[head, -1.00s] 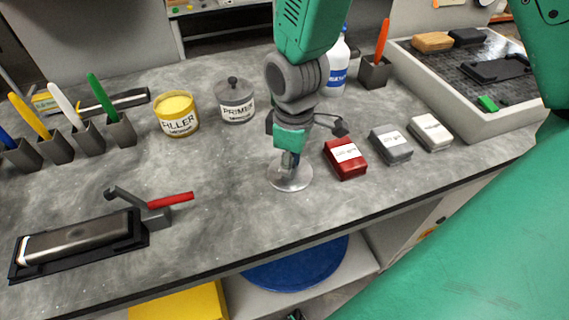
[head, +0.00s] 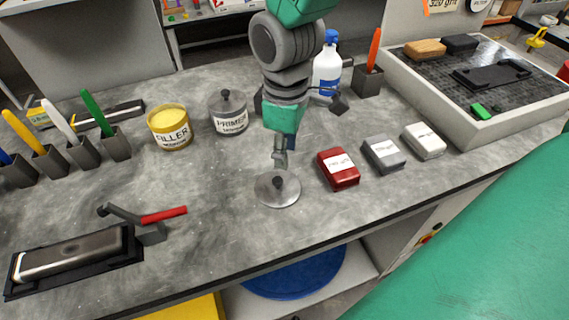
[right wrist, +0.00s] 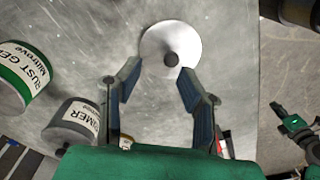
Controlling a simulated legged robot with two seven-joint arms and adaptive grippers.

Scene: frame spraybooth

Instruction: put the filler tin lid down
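The filler tin lid (head: 278,191), a flat silver disc with a dark knob, lies on the grey bench top in front of the primer tin. The open filler tin (head: 170,128) is yellow and stands further back, to the left. My right gripper (head: 281,158) is above and just behind the lid, clear of its knob. In the right wrist view its two fingers (right wrist: 156,92) are spread apart with nothing between them, and the lid (right wrist: 168,48) lies beyond the tips. I do not see my left gripper.
A closed primer tin (head: 228,112) stands behind the lid. A red block (head: 338,169), a grey block and a white block are to the right. A clamp with a red handle (head: 163,215) is at the left. Bare bench lies between the clamp and the lid.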

